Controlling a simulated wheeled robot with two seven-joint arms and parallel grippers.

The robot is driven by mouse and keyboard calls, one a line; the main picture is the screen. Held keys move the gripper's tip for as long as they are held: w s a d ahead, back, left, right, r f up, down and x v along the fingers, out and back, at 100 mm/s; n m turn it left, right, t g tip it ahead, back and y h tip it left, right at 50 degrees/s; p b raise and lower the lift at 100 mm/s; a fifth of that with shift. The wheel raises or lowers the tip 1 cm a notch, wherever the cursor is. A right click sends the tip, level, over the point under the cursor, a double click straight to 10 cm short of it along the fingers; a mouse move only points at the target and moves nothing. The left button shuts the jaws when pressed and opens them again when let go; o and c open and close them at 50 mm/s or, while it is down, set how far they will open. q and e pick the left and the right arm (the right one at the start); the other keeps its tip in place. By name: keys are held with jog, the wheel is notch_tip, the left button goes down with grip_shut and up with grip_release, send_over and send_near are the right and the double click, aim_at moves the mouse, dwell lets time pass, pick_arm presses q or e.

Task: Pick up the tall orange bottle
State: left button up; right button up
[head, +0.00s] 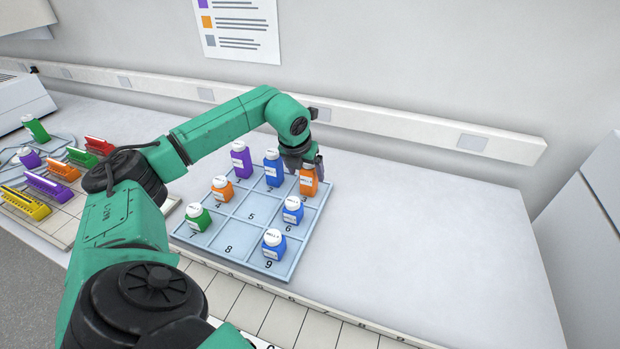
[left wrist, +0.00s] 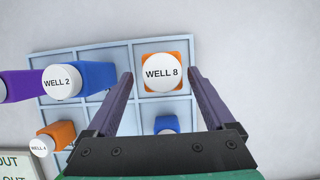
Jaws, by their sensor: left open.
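The tall orange bottle (head: 308,182) with a white cap stands upright in the far right cell of the blue grid tray (head: 214,250). My left gripper (head: 311,163) is at the top of this bottle. In the left wrist view the two purple fingers of the left gripper (left wrist: 160,76) are open, one on each side of the bottle with a gap to both. The gripper hides part of the bottle's top in the head view. My right gripper is not in view.
A tall blue bottle (head: 273,170) stands just left of the orange one, then a tall purple bottle (head: 241,160). Short blue bottles (head: 293,211) (head: 273,245), a short orange bottle (head: 222,189) and a green bottle (head: 198,218) share the tray. The table right of it is clear.

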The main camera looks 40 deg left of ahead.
aim_at(309, 177)
pick_arm(q)
jog(key=shift+p+x, duration=0.55)
jog(key=shift+x, duration=1.4)
jog(key=shift+d, duration=0.15)
grip_shut()
jog(key=shift+r, duration=0.1)
